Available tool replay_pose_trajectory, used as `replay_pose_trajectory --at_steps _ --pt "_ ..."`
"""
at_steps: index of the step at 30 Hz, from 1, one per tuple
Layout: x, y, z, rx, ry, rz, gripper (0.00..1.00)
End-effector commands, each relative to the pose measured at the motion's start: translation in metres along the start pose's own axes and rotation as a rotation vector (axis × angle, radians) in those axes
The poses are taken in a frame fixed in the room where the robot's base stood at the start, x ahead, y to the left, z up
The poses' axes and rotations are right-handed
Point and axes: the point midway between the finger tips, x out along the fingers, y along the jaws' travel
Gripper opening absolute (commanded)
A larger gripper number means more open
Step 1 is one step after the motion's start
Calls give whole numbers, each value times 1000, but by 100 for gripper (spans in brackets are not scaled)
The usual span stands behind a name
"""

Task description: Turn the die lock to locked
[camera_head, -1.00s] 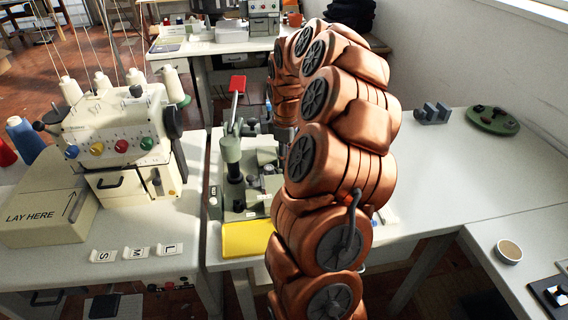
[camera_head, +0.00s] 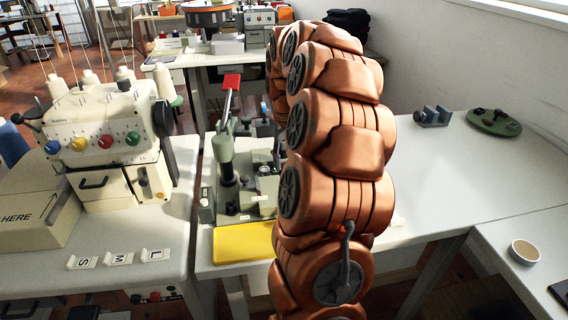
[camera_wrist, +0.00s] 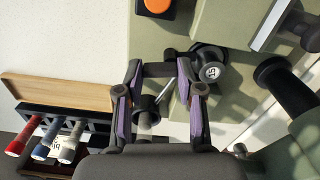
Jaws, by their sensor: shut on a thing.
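The grey-green buttonhole machine (camera_head: 223,148) stands on the middle table in the head view, with a red-tipped lever (camera_head: 232,82) and a yellow plate (camera_head: 243,242) in front. My arm covers its right side and hides my gripper there. A round black knob with a white label (camera_wrist: 210,71) sits just right of the fingertips. I cannot read the lock's position.
In the wrist view a rack with red, blue and white handles (camera_wrist: 45,143) lies at left, and an orange button (camera_wrist: 157,5) is at the top. In the head view a cream overlock machine (camera_head: 108,130) stands left. The right table (camera_head: 440,170) is mostly clear.

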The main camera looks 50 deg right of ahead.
Motion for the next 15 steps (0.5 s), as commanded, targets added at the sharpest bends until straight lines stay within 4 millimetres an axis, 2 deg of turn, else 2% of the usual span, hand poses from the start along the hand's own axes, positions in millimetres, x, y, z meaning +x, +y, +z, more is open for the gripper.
replay_pose_trajectory --at_steps 6,15 --pt "1 -1 2 126 0 0 2" --pt "0 -1 3 210 -1 -1 2"
